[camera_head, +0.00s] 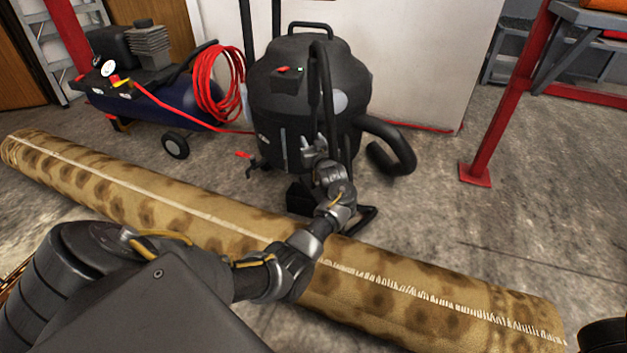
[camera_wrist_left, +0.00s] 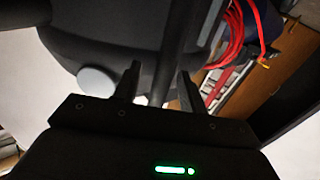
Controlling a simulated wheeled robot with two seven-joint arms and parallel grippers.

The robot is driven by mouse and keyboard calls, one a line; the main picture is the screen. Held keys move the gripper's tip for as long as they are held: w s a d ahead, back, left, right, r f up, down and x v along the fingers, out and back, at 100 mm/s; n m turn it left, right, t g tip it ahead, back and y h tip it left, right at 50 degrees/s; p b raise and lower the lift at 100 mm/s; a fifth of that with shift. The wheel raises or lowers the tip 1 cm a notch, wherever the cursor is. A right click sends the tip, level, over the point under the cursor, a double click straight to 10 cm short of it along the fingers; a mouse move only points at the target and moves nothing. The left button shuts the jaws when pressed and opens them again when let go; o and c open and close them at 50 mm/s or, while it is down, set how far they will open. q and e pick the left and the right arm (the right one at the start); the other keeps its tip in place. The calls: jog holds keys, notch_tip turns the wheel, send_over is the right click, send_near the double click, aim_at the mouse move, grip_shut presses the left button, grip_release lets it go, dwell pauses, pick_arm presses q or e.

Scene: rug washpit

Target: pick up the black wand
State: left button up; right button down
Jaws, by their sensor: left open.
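The black wand (camera_head: 327,95) stands upright against the front of a black vacuum (camera_head: 285,85), its top bent over. Its lower part is hidden behind my left arm; a dark floor piece shows near the rug roll. My left gripper (camera_head: 313,148) is open, at the lower part of the wand, in front of the vacuum. In the left wrist view the open fingers (camera_wrist_left: 157,82) point towards a dark tube, likely the wand (camera_wrist_left: 176,45), which shows between them. I cannot tell whether they touch it. My right gripper is not in view.
A rolled brown spotted rug (camera_head: 400,295) lies across the floor under my left arm. A blue compressor (camera_head: 155,100) with a coiled red hose (camera_head: 217,85) stands at the left. A thick black hose (camera_head: 395,140) curves beside the vacuum. A red post (camera_head: 500,110) stands right; floor between is clear.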

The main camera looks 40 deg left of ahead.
pick_arm(q)
jog(key=shift+w+a, duration=0.3)
jog(key=shift+a, duration=0.05)
grip_shut()
jog(key=shift+r, duration=0.1)
dwell(1.1)
